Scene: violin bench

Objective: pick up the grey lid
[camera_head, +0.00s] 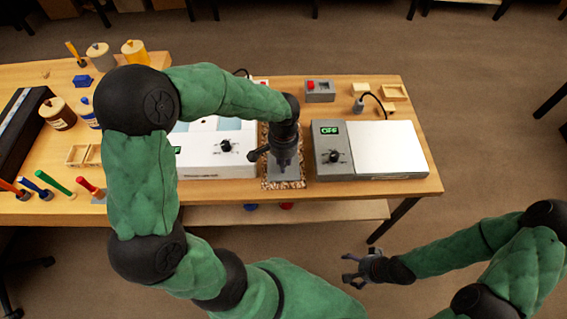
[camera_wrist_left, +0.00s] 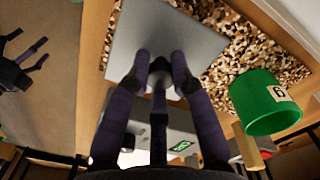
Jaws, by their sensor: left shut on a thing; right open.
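The grey lid (camera_wrist_left: 185,35) is a flat square plate in the left wrist view, with speckled brown matting behind it. In the head view part of the lid (camera_head: 281,174) shows below my left gripper (camera_head: 284,164), above the speckled mat. My left gripper (camera_wrist_left: 160,66) is shut on the lid near its middle; the fingers hide the gripped part. I cannot tell whether the lid touches the mat. My right gripper (camera_head: 362,268) is open and empty, off the bench's front edge. It also shows at the left in the left wrist view (camera_wrist_left: 18,70).
A white-topped device with a green display (camera_head: 370,148) stands right of the mat (camera_head: 298,182), and a white device (camera_head: 215,155) stands left. A green numbered container (camera_wrist_left: 265,103) shows beside the lid in the wrist view. Jars and handled tools stand at the bench's left.

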